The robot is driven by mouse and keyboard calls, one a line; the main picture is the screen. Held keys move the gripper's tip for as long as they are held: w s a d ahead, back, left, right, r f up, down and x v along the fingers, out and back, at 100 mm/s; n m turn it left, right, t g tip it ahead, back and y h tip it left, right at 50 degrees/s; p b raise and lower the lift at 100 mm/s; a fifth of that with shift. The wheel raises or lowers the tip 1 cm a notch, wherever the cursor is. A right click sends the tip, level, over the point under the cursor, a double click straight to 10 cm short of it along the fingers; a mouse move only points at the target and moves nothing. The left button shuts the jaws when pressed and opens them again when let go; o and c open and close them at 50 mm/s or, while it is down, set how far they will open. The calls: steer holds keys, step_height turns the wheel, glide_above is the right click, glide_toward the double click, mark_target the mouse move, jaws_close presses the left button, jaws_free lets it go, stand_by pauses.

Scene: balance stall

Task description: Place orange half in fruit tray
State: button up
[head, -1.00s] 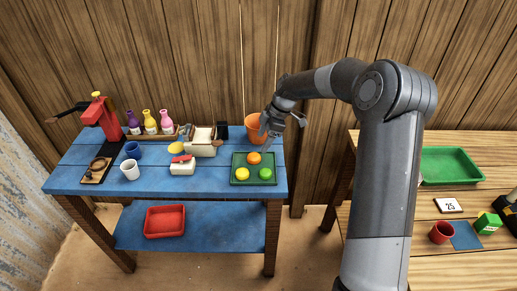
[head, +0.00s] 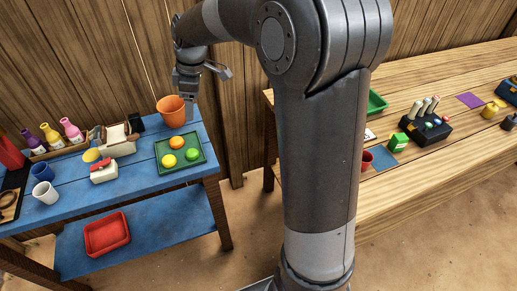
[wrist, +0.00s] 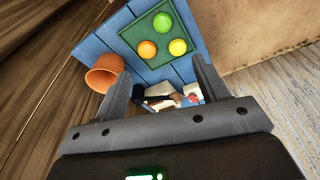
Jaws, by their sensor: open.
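The orange half (head: 175,142) rests in the dark green fruit tray (head: 184,166) on the blue table, with a yellow fruit half (head: 169,160) and a green one (head: 193,154). In the wrist view the orange half (wrist: 147,49) lies in the tray (wrist: 139,30), apart from my fingers. My gripper (head: 205,85) is open and empty, raised above the back of the table near the orange bucket. It also shows in the wrist view (wrist: 165,80), with its fingers spread and nothing between them.
The orange bucket (head: 171,111) stands behind the tray. Bottles (head: 50,136), cups (head: 45,192) and a white box (head: 118,147) stand to the left. A red tray (head: 107,234) is on the lower shelf. A wooden table (head: 440,172) with several items is at right.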

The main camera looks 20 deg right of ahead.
steer(key=s+d+r+m+t, duration=0.1)
steer(key=s+d+r+m, duration=0.1)
steer(key=s+m, duration=0.3)
steer(key=s+d+r+m+t+h, duration=0.1)
steer(key=s+d+m, duration=0.3)
steer(key=s, duration=1)
steer(key=s+d+r+m+t, duration=0.2)
steer(key=s+m, duration=0.3)
steer(key=s, duration=0.4)
steer(key=shift+s+d+r+m+t+h, duration=0.3)
steer(key=shift+s+d+r+h, duration=0.1)
steer(key=shift+r, duration=0.1)
steer(key=shift+o, duration=0.5)
